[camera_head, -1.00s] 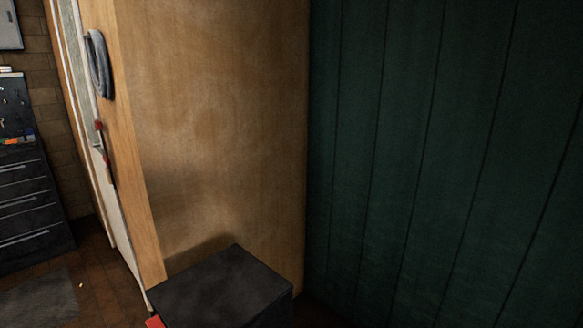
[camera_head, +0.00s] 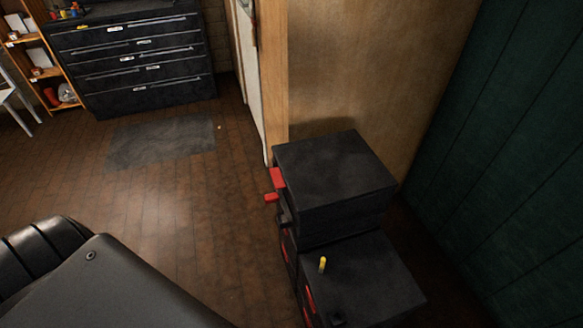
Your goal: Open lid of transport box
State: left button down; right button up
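A black box (camera_head: 335,180) with a flat, closed top stands against the wooden panel in the camera_head view. It has red latch parts (camera_head: 277,178) on its left side. A second, lower black box (camera_head: 372,278) stands in front of it, also with a flat, closed top and red parts on its left side. I cannot tell which of the two is the transport box. A small yellow item (camera_head: 322,265) stands on the lower box. Neither gripper is in view.
A dark multi-drawer cabinet (camera_head: 150,75) stands at the back left, beside a wooden shelf (camera_head: 50,60). A grey mat (camera_head: 160,143) lies on the wooden floor. The floor left of the boxes is clear. A dark green wall (camera_head: 510,150) closes off the right.

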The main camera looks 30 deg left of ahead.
aim_at(317, 172)
jog(key=u, duration=0.05)
jog(key=k, duration=0.5)
jog(key=u, duration=1.1)
jog(key=i, duration=0.7)
jog(key=z, duration=1.2)
